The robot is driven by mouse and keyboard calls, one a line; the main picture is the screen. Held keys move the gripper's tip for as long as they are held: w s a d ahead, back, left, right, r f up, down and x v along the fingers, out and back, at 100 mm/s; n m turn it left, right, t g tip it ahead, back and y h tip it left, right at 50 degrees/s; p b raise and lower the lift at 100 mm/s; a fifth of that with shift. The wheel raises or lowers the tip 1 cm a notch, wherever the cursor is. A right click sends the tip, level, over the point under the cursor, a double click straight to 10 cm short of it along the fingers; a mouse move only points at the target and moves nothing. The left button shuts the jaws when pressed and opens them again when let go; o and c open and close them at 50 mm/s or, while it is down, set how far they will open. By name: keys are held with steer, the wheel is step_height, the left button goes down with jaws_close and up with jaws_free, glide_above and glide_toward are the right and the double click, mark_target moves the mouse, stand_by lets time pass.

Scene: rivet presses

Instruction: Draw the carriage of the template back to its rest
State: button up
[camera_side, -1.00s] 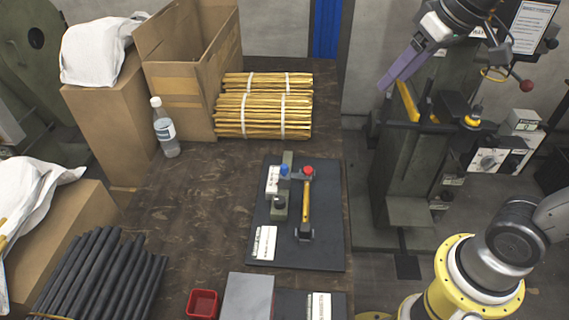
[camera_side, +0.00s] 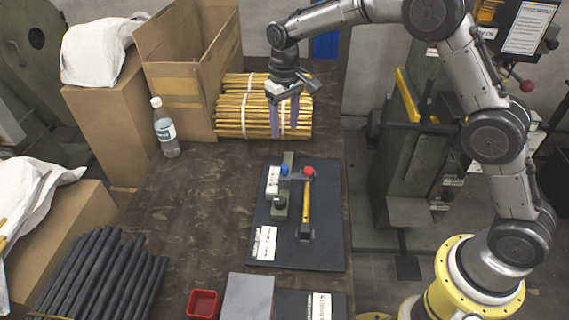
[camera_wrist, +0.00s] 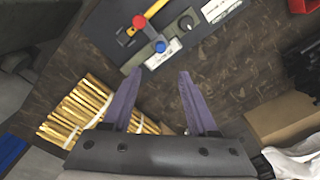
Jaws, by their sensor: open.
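The template fixture stands on a dark plate (camera_side: 330,245). It has a blue knob (camera_side: 284,170), a red knob (camera_side: 309,171) beside it, and a yellow bar (camera_side: 307,203) running from the red knob to a dark block (camera_side: 305,233). I cannot tell for certain which part is the carriage. My gripper (camera_side: 285,129) is open and empty, fingers down, in front of the wooden bundles and beyond the fixture. In the wrist view my gripper (camera_wrist: 160,75) shows two purple fingers apart, with the blue knob (camera_wrist: 160,46) and red knob (camera_wrist: 139,21) ahead of them.
Bundled wooden sticks (camera_side: 235,118) lie behind the fixture, beside an open carton (camera_side: 180,95). A bottle (camera_side: 164,130) stands left. A red tray (camera_side: 203,303) and grey block (camera_side: 249,297) are at the front.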

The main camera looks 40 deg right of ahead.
mark_target(284, 166)
step_height(284, 166, down, 14)
steer(key=shift+r, duration=0.1)
stand_by(0.5)
jaws_close()
stand_by(1.3)
